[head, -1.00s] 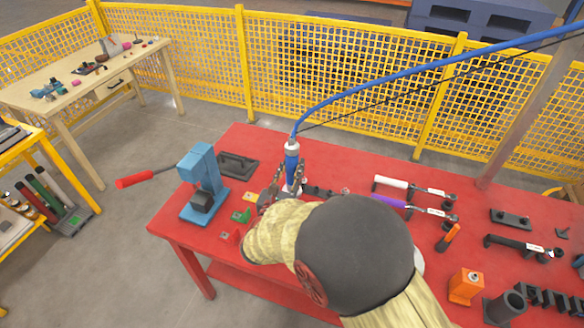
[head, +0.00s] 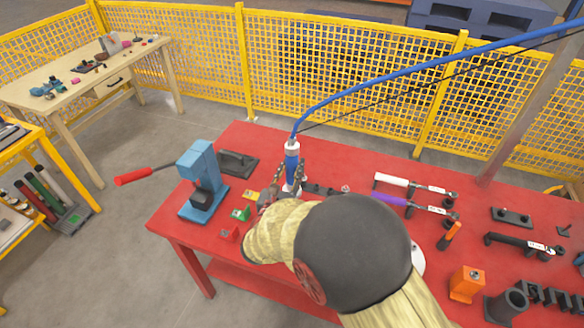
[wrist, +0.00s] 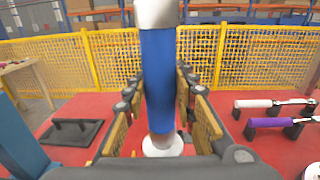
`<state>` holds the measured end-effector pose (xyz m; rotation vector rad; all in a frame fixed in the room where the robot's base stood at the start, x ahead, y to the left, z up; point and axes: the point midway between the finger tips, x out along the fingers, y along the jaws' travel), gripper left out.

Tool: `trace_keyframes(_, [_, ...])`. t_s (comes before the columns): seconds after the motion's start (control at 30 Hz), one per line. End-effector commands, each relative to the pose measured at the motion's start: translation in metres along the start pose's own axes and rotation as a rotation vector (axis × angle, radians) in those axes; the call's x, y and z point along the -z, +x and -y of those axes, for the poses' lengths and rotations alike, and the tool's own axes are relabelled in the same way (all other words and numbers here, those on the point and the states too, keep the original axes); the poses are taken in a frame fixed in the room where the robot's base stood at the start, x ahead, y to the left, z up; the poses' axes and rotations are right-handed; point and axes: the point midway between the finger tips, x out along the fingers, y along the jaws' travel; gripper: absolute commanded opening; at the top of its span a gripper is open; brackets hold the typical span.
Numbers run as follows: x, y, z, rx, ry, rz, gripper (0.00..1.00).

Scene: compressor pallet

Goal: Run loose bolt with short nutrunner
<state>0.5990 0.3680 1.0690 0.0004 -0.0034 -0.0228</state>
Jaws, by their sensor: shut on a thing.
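My gripper (head: 291,188) stands over the red bench and is shut on the nutrunner (head: 292,163), an upright tool with a blue body, a pale top and a white lower end. A blue hose and a thin black cable run from its top up to the right. In the wrist view, the nutrunner (wrist: 158,80) stands between the two fingers of my gripper (wrist: 160,110). Its lower end is partly hidden by my gripper. I cannot make out a loose bolt; my arm covers part of the bench.
A blue press (head: 203,180) with a red-handled lever stands at the left of the red bench (head: 330,163). Small coloured blocks (head: 240,214) lie between it and my arm. White and purple torque wrenches (head: 392,181) rest to the right. Yellow mesh fencing (head: 340,70) runs behind.

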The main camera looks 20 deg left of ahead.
Motion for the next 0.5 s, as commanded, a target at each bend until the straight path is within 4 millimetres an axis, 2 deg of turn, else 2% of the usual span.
trace_keyframes(0.5, [0.0074,-0.0005,0.0002,-0.001,-0.003,-0.004,0.0])
